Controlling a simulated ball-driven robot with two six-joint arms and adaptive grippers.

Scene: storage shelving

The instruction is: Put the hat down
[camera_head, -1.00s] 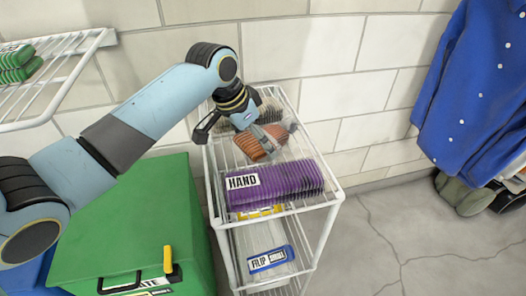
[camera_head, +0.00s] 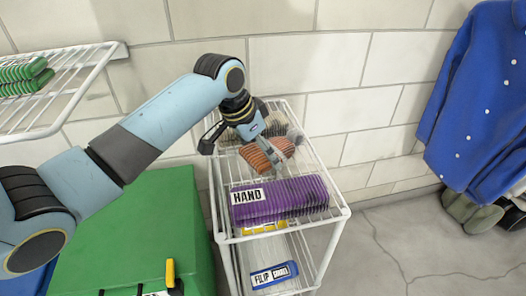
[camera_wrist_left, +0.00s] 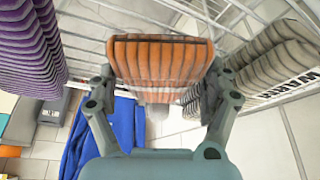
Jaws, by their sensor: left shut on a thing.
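The hat (camera_head: 264,158) is a ribbed orange-brown piece above the top tier of the white wire rack (camera_head: 330,198). My left gripper (camera_head: 268,149) is shut on it. In the left wrist view the hat (camera_wrist_left: 160,58) sits between the two fingers of the left gripper (camera_wrist_left: 163,88). The hat is between the purple stack and the grey stack. I cannot tell whether its underside touches the wires. My right gripper is not in view.
A purple stack labelled HAND (camera_head: 290,198) lies in front of the hat, with a grey stack (camera_wrist_left: 275,62) on its other side. A green bin (camera_head: 150,225) stands left of the rack. A blue coat (camera_head: 470,90) hangs at right. A wire shelf (camera_head: 55,100) is at upper left.

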